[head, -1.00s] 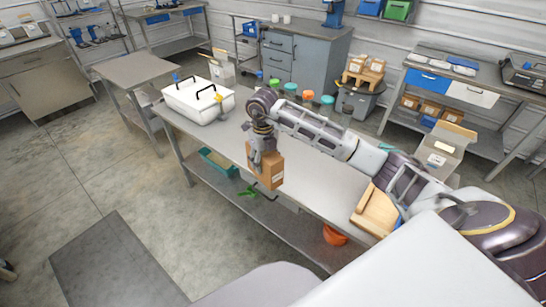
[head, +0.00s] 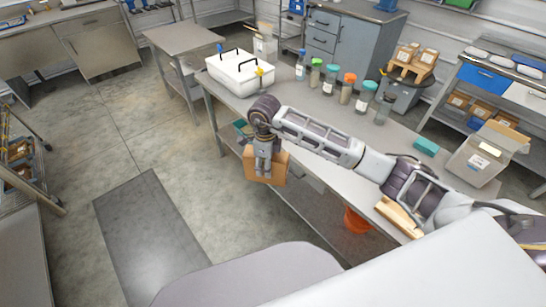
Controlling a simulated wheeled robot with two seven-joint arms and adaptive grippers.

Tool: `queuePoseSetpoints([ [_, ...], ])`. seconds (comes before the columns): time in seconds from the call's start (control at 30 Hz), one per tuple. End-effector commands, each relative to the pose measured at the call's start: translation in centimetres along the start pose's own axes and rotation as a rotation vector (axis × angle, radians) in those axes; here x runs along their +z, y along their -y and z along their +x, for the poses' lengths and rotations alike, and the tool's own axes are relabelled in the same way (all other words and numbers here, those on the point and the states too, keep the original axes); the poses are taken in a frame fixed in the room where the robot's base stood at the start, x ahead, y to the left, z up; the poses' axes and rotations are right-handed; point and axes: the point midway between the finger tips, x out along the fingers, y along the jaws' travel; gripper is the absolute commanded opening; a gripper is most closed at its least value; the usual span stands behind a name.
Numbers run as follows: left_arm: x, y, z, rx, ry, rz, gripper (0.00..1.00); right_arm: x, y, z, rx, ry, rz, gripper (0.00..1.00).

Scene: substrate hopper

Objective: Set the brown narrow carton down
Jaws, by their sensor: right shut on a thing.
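The brown narrow carton (head: 280,173) hangs upright in my right gripper (head: 263,172), at the front edge of the long grey table (head: 318,148). The gripper points down and is shut on the carton, its fingers covering part of the near side. I cannot tell how high the carton is or whether it touches the table edge. My left gripper does not show.
A white bin with black handles (head: 240,73) stands at the table's far end. Several bottles with coloured caps, such as a white-bodied one (head: 365,99), line the back edge. A wooden tray (head: 397,216) lies near my arm. An orange bucket (head: 356,221) is below.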

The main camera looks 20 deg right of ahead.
Motion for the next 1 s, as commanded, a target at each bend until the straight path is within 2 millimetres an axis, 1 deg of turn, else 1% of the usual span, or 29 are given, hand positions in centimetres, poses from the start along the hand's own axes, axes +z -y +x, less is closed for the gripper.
queuePoseSetpoints([
  [0.4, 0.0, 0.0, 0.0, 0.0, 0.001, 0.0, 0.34, 1.2, -2.2, 2.9, -0.003, 0.001, -0.428, 0.08],
  [1.0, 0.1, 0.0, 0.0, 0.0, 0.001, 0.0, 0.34, 1.7, -5.1, 7.1, -0.003, -0.001, -1.036, 0.08],
])
